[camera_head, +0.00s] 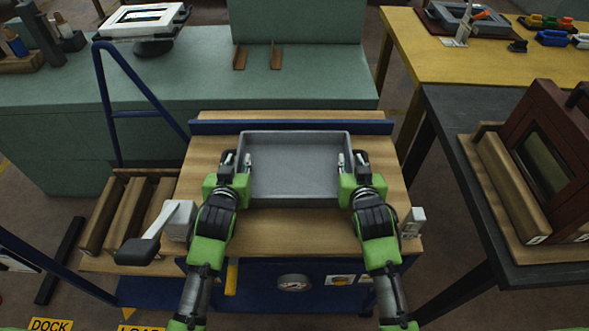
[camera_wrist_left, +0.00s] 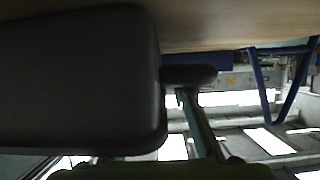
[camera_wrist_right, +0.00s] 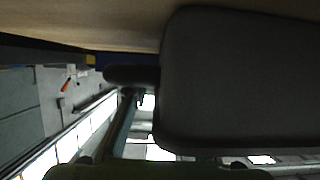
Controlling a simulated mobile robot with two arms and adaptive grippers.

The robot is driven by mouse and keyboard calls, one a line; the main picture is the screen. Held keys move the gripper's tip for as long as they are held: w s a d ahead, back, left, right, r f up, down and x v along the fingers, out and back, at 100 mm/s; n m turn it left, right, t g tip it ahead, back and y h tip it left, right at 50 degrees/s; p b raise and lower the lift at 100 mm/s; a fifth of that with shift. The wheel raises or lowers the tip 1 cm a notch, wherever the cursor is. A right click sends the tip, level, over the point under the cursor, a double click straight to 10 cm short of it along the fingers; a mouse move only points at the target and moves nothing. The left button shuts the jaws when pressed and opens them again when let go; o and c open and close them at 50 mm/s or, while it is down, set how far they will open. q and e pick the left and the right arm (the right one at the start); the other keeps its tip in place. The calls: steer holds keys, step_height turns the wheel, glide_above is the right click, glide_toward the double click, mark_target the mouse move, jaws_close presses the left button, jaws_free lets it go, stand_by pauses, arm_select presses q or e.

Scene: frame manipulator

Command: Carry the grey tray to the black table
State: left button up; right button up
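The grey tray (camera_head: 295,196) is empty and sits level over the wooden top of a cart (camera_head: 210,135). I cannot tell whether it rests on the wood. My left gripper (camera_head: 237,162) is at the tray's left wall, and my right gripper (camera_head: 351,162) is at its right wall. The fingers of each appear to be on both sides of the wall; how tightly they close is unclear. In both wrist views a large dark shape hides most of the contact. The black table (camera_head: 452,128) stands to the right, apart from the cart.
On the black table, a dark red framed unit (camera_head: 555,140) on a wooden base takes up the right part; its left strip is bare. A green bench (camera_head: 300,90) stands behind the cart, and a yellow table (camera_head: 410,38) stands back right. A blue rail (camera_head: 115,90) rises at the cart's left.

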arm_select(q)
steer(key=shift+c, duration=0.4)
arm_select(e)
steer(key=shift+c, duration=0.4)
arm_select(q)
jaws_close()
arm_select(e)
jaws_close()
arm_select(q)
steer(key=shift+r, duration=0.2)
arm_select(e)
steer(key=shift+r, duration=0.2)
